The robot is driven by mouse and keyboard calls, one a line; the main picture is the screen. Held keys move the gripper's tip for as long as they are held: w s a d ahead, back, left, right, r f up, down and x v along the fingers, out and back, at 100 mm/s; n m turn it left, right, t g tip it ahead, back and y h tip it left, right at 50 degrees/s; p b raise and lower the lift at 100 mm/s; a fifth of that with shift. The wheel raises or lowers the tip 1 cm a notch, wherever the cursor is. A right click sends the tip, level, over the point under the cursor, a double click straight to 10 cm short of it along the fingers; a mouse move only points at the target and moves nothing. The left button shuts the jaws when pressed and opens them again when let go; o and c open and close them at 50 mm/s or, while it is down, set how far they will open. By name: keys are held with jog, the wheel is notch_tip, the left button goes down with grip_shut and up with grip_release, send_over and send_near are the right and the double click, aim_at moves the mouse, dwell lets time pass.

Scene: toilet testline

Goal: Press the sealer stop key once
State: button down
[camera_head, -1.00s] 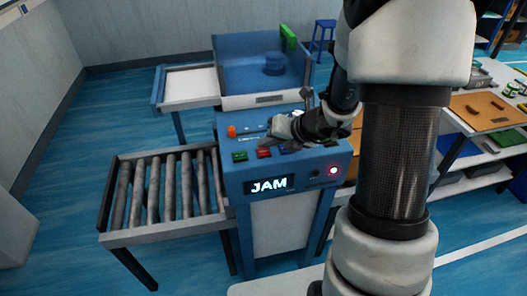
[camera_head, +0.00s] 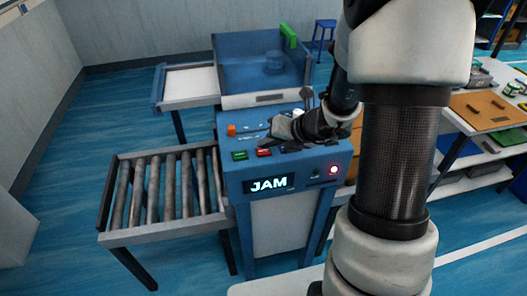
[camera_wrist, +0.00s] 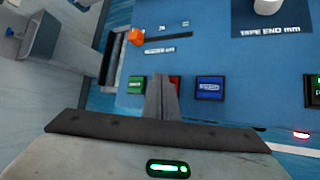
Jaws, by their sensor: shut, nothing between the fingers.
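The sealer is a blue machine with a sloping key panel (camera_head: 235,180). A green key (camera_head: 239,155) and a red key (camera_head: 264,152) sit at the panel's left; I cannot read their labels. In the wrist view the green key (camera_wrist: 135,84), the red key (camera_wrist: 175,84) and a blue key (camera_wrist: 209,87) stand in a row. My gripper (camera_head: 276,141) is shut and empty, over the panel close to the keys. In the wrist view its fingertips (camera_wrist: 161,78) overlap the left part of the red key. I cannot tell whether they touch it.
The display (camera_head: 269,185) reads JAM, and a red lamp (camera_head: 333,170) glows beside it. An orange knob (camera_head: 231,130) stands behind the green key. A roller conveyor (camera_head: 165,190) joins the left side. A bench with boards (camera_head: 485,110) stands at the right.

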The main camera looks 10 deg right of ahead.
aim_at(267, 153)
jog(key=shift+f+b, duration=0.35)
jog(key=shift+f, duration=0.15)
dwell(0.6)
jog(key=shift+r, duration=0.1)
jog(key=shift+r+p, duration=0.7)
jog(key=shift+p, duration=0.1)
notch_tip(267, 153, up, 5)
jog(key=p, duration=0.4)
jog(key=shift+p, duration=0.4)
dwell(0.4)
